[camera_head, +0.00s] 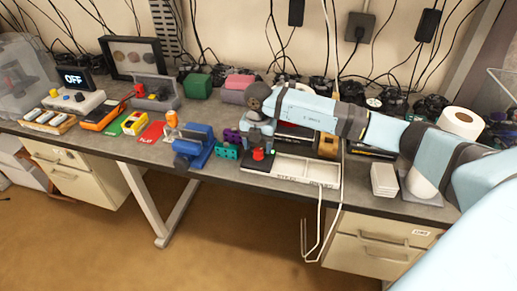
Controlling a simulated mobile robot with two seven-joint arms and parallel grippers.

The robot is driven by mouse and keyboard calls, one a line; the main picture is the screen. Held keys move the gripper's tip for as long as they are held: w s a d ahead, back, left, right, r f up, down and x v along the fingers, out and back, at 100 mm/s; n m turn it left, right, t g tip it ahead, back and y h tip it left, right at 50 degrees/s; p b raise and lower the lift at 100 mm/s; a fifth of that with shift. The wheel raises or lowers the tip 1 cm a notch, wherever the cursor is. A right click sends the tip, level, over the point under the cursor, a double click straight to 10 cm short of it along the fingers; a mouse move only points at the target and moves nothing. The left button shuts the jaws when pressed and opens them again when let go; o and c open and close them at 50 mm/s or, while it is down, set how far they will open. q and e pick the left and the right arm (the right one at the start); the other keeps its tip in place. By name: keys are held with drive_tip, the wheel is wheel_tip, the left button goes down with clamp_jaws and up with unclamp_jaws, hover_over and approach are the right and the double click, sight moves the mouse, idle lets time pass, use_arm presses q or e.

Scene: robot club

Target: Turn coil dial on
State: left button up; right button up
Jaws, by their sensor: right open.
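No part is clearly labelled as the coil dial. A white control box (75,102) with a yellow knob and a blue knob stands at the left of the bench, with a dark display (75,79) reading OFF behind it. A black unit (258,166) with a red knob (258,154) and a small green spot stands near the front edge at centre. My right arm reaches in from the right and bends down there. My right gripper (259,143) is just above the red knob, open, its fingers small and partly hidden; contact cannot be told. My left gripper is out of view.
A white tray (308,180) lies right of the black unit. A blue vise (195,148) and teal block (227,152) stand to its left. A paper roll (461,122) and white stack (384,179) are at the right. Cables hang along the wall.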

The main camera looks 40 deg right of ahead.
sight(259, 150)
wheel_tip(259, 150, up, 12)
drive_tip(key=shift+b, duration=0.35)
drive_tip(key=shift+f, duration=0.15)
